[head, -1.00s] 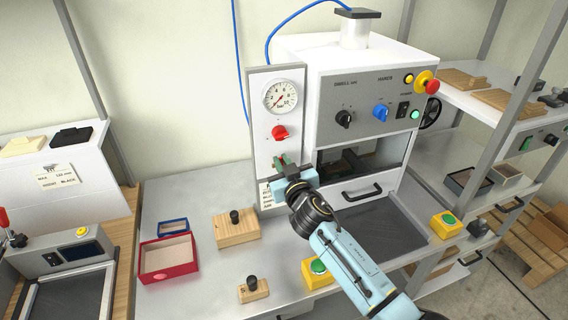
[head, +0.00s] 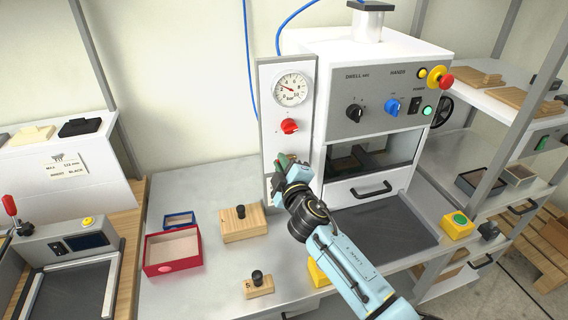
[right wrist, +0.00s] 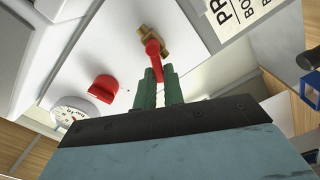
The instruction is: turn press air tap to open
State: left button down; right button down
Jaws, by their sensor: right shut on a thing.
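The air tap, a brass body (right wrist: 150,38) with a red lever (right wrist: 153,58), is on the white panel (head: 270,112) at the press's left side. In the right wrist view the lever's end lies between the green fingers of my right gripper (right wrist: 159,80), which is shut on it. In the head view my right gripper (head: 284,162) is at the panel's lower part and hides the tap. Above it are a red knob (head: 289,126) and the pressure gauge (head: 291,89), its needle pointing up and left. My left gripper is not in view.
The press (head: 385,80) stands right of the panel, with a drawer handle (head: 371,190) close to my right arm. A red tray (head: 172,268), a blue tray (head: 179,220) and wooden blocks with black knobs (head: 242,232) lie on the bench at the left.

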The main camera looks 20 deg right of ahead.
jog(key=n, duration=0.2)
jog(key=f+n, duration=0.1)
jog(key=n, duration=0.2)
jog(key=shift+a+f+n+b, duration=0.2)
jog(key=shift+f+n+b, duration=0.1)
jog(key=shift+b, duration=0.05)
dwell(0.4)
jog(key=c, duration=1.5)
grip_release()
jog(key=s, duration=1.3)
jog(key=shift+s+d, duration=0.2)
jog(key=shift+d, duration=0.05)
